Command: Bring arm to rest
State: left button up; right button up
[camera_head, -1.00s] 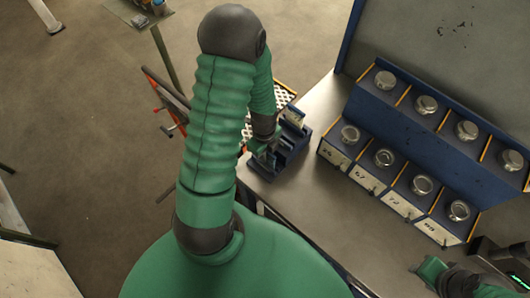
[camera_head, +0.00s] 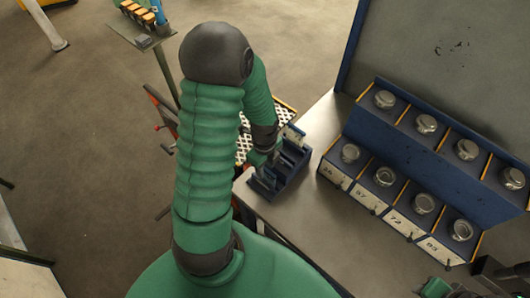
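My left gripper (camera_head: 264,160) is at the end of the green arm that comes in from the left. It is beside a small dark blue stepped holder (camera_head: 285,172) on the left end of the metal table (camera_head: 318,215). The fingers are small and partly hidden by the arm, so I cannot tell if they are open or shut, or whether they touch the holder. My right gripper (camera_head: 437,288) shows only in part at the bottom right edge. Its finger state is unclear.
A blue two-tier rack (camera_head: 437,170) with several round metal pieces and numbered labels stands on the table's right. A perforated white tray (camera_head: 245,140) and red-handled tools (camera_head: 160,105) are behind my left arm. A small stand (camera_head: 143,38) is at the top left. Open floor lies left.

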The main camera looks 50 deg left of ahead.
pick_arm(q)
notch_tip(320, 180, up, 13)
jog(key=d+f+n+t+b, duration=0.1)
jog(key=d+f+n+b, duration=0.2)
jog(key=d+n, duration=0.4)
jog(key=d+f+n+t+b, duration=0.1)
jog(key=d+f+n+b, duration=0.2)
jog(key=d+f+n, duration=0.2)
jog(key=d+n, duration=0.3)
jog(key=n, duration=0.1)
jog(key=shift+w+d+f+n+b, duration=0.15)
jog(key=shift+w+f+n+b, duration=0.25)
jog(key=shift+a, duration=0.2)
jog(key=shift+d, duration=0.25)
jog(key=shift+a, duration=0.1)
